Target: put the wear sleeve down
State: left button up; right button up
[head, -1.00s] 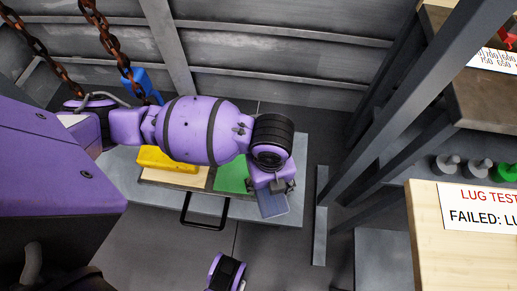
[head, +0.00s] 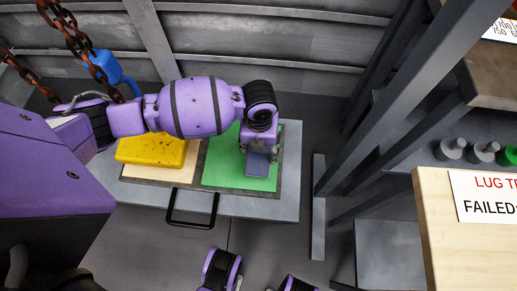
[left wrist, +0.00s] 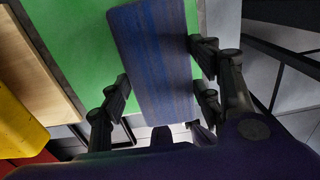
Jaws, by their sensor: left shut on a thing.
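The wear sleeve (left wrist: 155,65) is a long blue-grey piece with fine lines along it. In the left wrist view it lies between the two black fingers of my left gripper (left wrist: 160,75), which are shut on it. In the head view my left gripper (head: 260,147) hangs over the green mat (head: 222,172), with the wear sleeve (head: 257,166) below it. The green mat also fills much of the left wrist view (left wrist: 75,35). I cannot tell whether the sleeve touches the mat.
A yellow block (head: 152,151) lies on a pale wooden panel (head: 150,174) left of the green mat. A grey table (head: 289,185) with a black handle (head: 192,222) bears these. Rusty chains (head: 98,60) hang at left. Grey posts and a wooden bench (head: 440,240) stand at right.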

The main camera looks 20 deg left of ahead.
pick_arm(q)
jog(key=shift+w+a+f, duration=0.35)
jog(key=shift+w+f, duration=0.25)
jog(key=shift+f, duration=0.2)
notch_tip(320, 180, down, 3)
jog(key=shift+r+b, duration=0.2)
jog(key=shift+b, duration=0.5)
jog(key=shift+f, duration=0.4)
jog(key=shift+w, duration=0.1)
jog(key=shift+r, duration=0.1)
pick_arm(e)
jog(key=shift+w+f, duration=0.65)
jog(key=shift+w, duration=0.15)
jog(key=shift+s, duration=0.1)
pick_arm(q)
jog(key=o, duration=1.2)
pick_arm(e)
jog(key=shift+s+f, duration=0.15)
jog(key=shift+s, duration=0.15)
